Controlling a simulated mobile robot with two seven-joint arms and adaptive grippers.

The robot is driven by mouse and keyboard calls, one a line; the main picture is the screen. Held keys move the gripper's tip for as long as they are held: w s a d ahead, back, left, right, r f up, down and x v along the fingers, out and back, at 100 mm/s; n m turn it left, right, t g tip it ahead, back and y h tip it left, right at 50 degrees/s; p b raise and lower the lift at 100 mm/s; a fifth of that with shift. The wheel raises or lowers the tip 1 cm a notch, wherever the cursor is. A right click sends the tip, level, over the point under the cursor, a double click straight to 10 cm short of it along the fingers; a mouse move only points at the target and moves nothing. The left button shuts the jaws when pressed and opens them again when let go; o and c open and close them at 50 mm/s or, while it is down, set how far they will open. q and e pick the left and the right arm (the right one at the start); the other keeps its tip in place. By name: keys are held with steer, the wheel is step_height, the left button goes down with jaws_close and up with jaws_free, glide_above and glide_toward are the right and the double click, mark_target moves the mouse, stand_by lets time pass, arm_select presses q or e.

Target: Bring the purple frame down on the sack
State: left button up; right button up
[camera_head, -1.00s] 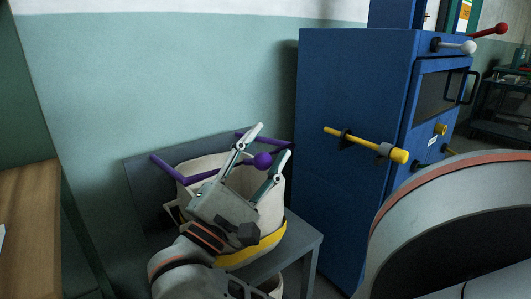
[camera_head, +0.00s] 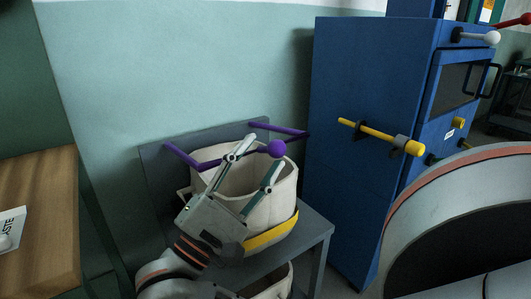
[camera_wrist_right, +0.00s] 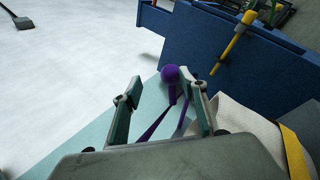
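The purple frame (camera_head: 184,158) has thin bars and a round purple knob (camera_head: 277,148) at its front. It stands out from a grey back panel, over the mouth of the sack. The cream sack (camera_head: 272,198) is open at the top, with a yellow band round its lower part, on a grey stand. My right gripper (camera_head: 261,158) is open and empty in front of the sack. In the right wrist view the knob (camera_wrist_right: 170,74) shows just beyond and between the fingertips, apart from them. My left gripper is not in view.
A blue cabinet (camera_head: 345,200) stands close to the right of the sack, with a yellow handle bar (camera_head: 385,137) jutting out. A wooden table top (camera_head: 38,220) is at the left. The grey stand (camera_head: 316,232) has a second pale sack below its top.

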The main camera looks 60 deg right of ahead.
steer(key=shift+w+a+f, duration=0.3)
steer(key=shift+a+f, duration=0.2)
steer(key=shift+a, duration=0.1)
steer(key=shift+w+a+f, duration=0.3)
steer(key=shift+a+f, duration=0.15)
steer(key=shift+a, duration=0.15)
